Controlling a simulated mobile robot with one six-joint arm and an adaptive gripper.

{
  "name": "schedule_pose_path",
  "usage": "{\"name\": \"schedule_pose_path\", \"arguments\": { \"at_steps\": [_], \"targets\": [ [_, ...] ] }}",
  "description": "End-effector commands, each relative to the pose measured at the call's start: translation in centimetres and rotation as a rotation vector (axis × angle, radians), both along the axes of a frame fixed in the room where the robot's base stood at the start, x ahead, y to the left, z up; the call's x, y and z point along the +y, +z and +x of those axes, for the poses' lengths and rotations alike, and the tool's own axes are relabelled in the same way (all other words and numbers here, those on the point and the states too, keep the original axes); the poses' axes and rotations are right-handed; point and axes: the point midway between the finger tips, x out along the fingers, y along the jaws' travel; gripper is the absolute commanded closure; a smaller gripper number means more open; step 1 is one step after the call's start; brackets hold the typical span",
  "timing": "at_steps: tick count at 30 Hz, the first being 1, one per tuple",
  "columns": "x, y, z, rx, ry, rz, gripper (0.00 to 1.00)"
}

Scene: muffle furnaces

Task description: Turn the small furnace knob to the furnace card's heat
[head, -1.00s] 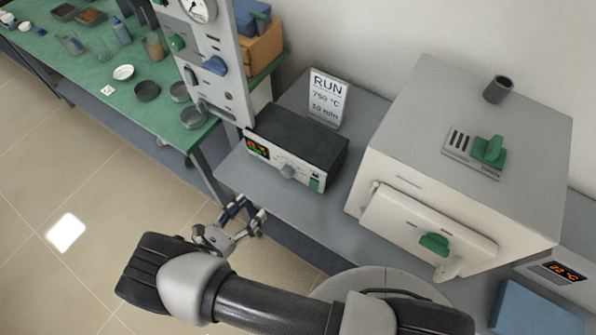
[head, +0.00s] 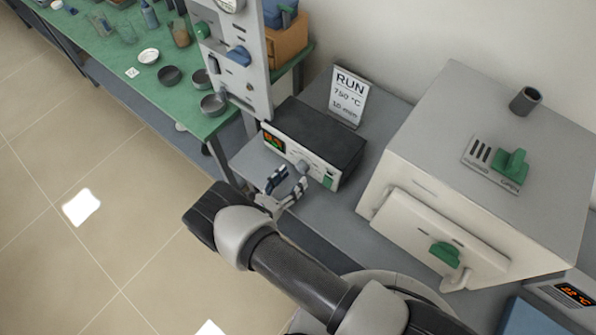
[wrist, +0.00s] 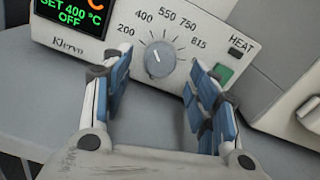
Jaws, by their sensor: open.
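The small furnace knob (wrist: 160,59) is a grey dial on the front of the black-topped controller box (head: 319,134). Its scale reads 200, 400, 550, 750 and 815, and its exact pointing is hard to tell. The display (wrist: 75,13) reads SET 400 °C and OFF. The card (head: 348,96) behind the box reads RUN, 750 °C, 10 min. My gripper (head: 287,182) is open in front of the box. In the wrist view its blue-padded fingers (wrist: 164,88) lie to the left and right of the knob, with nothing between them touching it visibly.
A green HEAT button (wrist: 221,74) is right of the knob. The cream furnace (head: 480,170) with green handles stands to the right. A grey panel (head: 238,60) with valves rises at the left, beside a green bench (head: 110,70) with dishes.

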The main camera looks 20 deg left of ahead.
Motion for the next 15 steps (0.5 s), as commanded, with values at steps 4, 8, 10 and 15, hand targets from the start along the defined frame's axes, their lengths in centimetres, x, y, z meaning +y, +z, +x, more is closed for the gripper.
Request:
{"name": "schedule_pose_path", "arguments": {
  "at_steps": [4,8,10,15],
  "targets": [
    [-0.9,0.0,2.1,0.0,-0.002,0.001,0.46],
    [-1.3,0.0,3.1,0.0,-0.001,0.001,0.46],
    [-1.4,0.0,3.4,0.0,0.0,0.001,0.46],
    [-1.5,0.0,3.5,0.0,0.0,0.001,0.46]
  ]
}}
